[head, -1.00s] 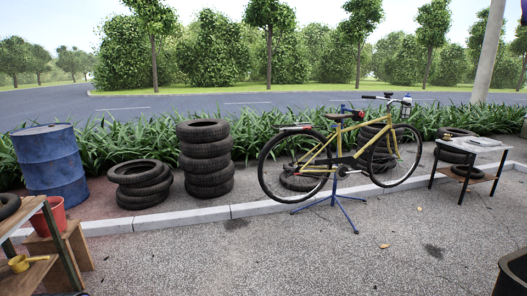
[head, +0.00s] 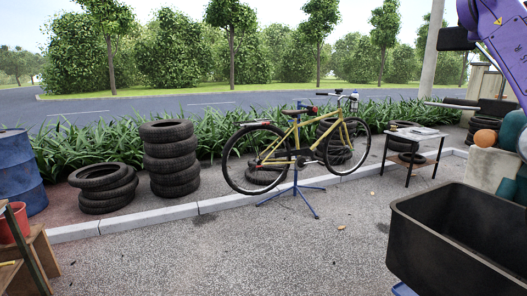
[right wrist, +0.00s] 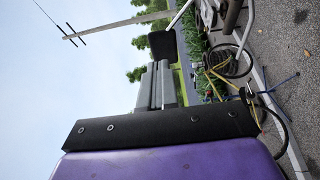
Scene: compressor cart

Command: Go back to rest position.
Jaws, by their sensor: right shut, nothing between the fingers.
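My right gripper (right wrist: 157,72) is shut and empty in the right wrist view, pointing away from my purple wrist with open sky and foliage behind it. In the head view my purple right arm is raised at the top right corner, above the black bin; its gripper cannot be made out clearly there. My left gripper is in neither view.
A black bin (head: 440,240) stands near at the lower right. A yellow bicycle (head: 292,147) on a blue stand, a small table (head: 416,145), tyre stacks (head: 172,160) and a blue barrel (head: 20,172) stand beyond.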

